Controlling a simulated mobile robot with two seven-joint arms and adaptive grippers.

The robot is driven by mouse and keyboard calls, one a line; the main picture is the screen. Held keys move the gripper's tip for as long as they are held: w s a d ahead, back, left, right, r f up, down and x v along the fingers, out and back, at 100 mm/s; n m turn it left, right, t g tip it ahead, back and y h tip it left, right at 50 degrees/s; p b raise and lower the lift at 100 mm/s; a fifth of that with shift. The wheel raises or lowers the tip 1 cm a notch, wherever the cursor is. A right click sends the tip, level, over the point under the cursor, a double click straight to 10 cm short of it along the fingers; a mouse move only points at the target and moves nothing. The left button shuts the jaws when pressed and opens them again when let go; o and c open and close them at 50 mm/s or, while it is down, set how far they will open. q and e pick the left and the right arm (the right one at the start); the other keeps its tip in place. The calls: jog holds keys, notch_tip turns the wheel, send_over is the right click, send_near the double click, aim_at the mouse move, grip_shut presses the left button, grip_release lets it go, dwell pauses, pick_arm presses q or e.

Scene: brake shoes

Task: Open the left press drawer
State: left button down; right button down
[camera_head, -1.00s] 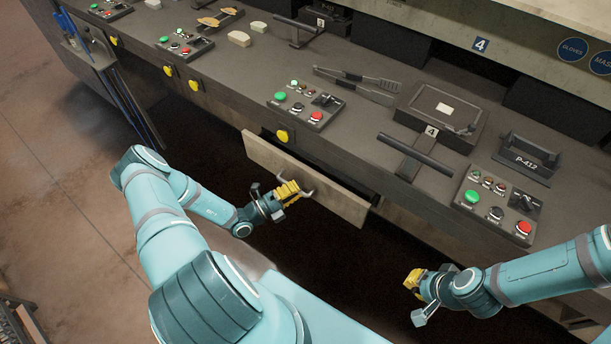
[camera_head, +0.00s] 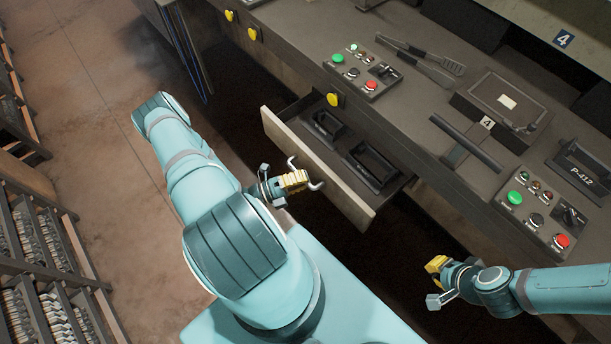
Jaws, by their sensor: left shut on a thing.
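The left press drawer (camera_head: 290,143) is pulled out from under the bench, and its inside shows. Two black trays, a nearer-left one (camera_head: 327,124) and a larger right one (camera_head: 374,163), lie in it. The drawer's metal handle (camera_head: 314,186) sticks out from its pale front panel. My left gripper (camera_head: 297,181) is shut on the handle, its yellow fingers around the bar; the exact contact is partly hidden. My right gripper (camera_head: 437,283) is at the lower right, in front of the bench and away from the drawer, touching nothing visible. Its finger gap is not clear.
The bench top carries a control panel (camera_head: 366,74), tongs (camera_head: 422,58), a press block marked 4 (camera_head: 504,101), another control panel (camera_head: 545,211) and a P-412 bin (camera_head: 585,167). A rack of parts (camera_head: 40,250) stands at the left. Open floor (camera_head: 85,70) lies between.

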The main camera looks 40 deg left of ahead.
pick_arm(q)
jog(key=c, duration=1)
grip_release()
jog(key=shift+d, duration=0.1)
jog(key=shift+s, duration=0.1)
jog(key=v, duration=1.2)
